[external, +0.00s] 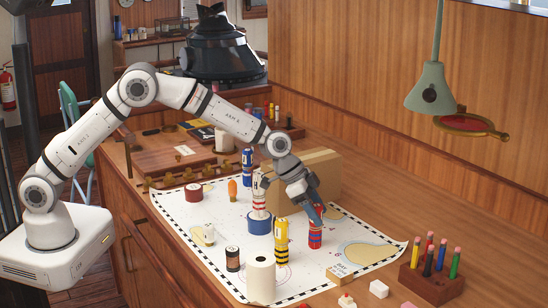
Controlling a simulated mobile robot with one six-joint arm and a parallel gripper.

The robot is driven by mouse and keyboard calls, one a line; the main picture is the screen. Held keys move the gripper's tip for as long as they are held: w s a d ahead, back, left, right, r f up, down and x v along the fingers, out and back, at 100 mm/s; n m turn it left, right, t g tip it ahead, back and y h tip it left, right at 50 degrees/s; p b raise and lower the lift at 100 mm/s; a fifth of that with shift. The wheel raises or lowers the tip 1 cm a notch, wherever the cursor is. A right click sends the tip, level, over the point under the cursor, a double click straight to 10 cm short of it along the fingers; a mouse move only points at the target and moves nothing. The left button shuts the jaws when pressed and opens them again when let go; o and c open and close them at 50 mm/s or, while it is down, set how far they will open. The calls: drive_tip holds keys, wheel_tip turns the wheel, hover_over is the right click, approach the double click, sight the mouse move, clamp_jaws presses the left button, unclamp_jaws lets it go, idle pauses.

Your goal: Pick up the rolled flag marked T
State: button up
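Several rolled flags stand upright on the chart. A red and blue banded roll (315,238) stands right of the middle, directly under my gripper (317,212). My fingertips are at its top end and hide part of it; I cannot tell whether they grip it. A yellow roll (281,243) with dark marks stands just left of it. A blue roll (247,168) stands farther back. I cannot read a T on any roll from here.
A tan box (318,172) stands close behind my gripper. A white roll (261,281), a dark spool (232,259) and a red spool (193,192) stand on the chart (205,271). A wooden pencil block (428,284) is at right, below a hanging green lamp (432,88).

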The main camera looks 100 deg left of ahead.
drive_tip(key=c, duration=0.9)
drive_tip(key=shift+c, duration=0.2)
